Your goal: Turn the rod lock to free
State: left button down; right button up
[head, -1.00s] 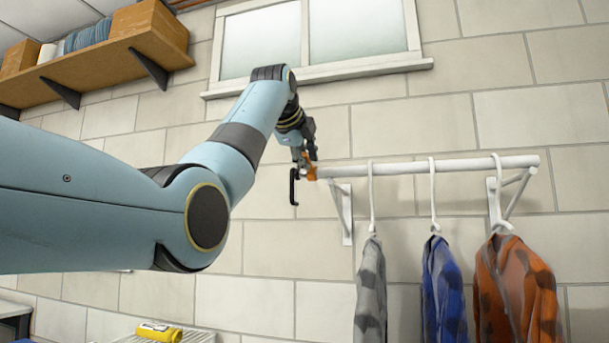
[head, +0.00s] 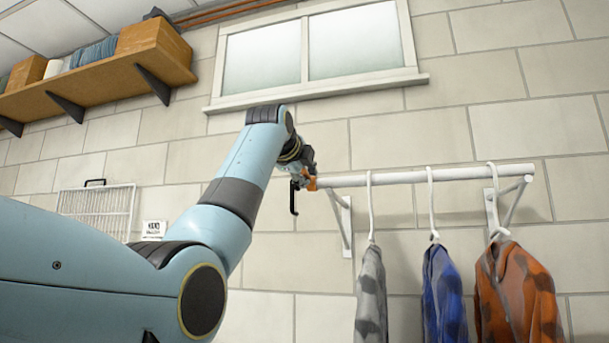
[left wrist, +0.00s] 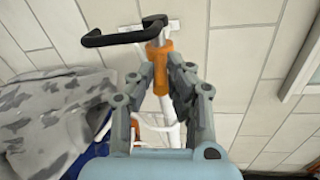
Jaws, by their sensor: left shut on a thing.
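The white rod (head: 430,175) runs along the wall on brackets. At its left end is an orange collar (head: 311,184), which I take for the rod lock. A black handle (head: 293,197) hangs down beside it. My left gripper (head: 303,172) is at this end of the rod. In the left wrist view, the fingers of my left gripper (left wrist: 160,72) are on both sides of the orange collar (left wrist: 159,64), shut on it. The black handle (left wrist: 124,36) sticks out just beyond the fingertips. My right gripper is out of view.
Grey, blue and orange shirts (head: 515,285) hang on white hangers from the rod. A white wire grid (head: 97,210) and a small sign (head: 154,229) are on the wall at left. A wooden shelf (head: 95,78) with boxes is above. The window (head: 315,50) is overhead.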

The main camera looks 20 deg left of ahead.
pick_arm(q)
jog(key=c, duration=1.3)
grip_release()
jog(key=s, duration=0.4)
jog(key=s+r, duration=0.1)
jog(key=s, duration=0.6)
jog(key=shift+s+a+r, duration=0.25)
jog(key=shift+s+r, duration=0.05)
jog(key=shift+s, duration=0.05)
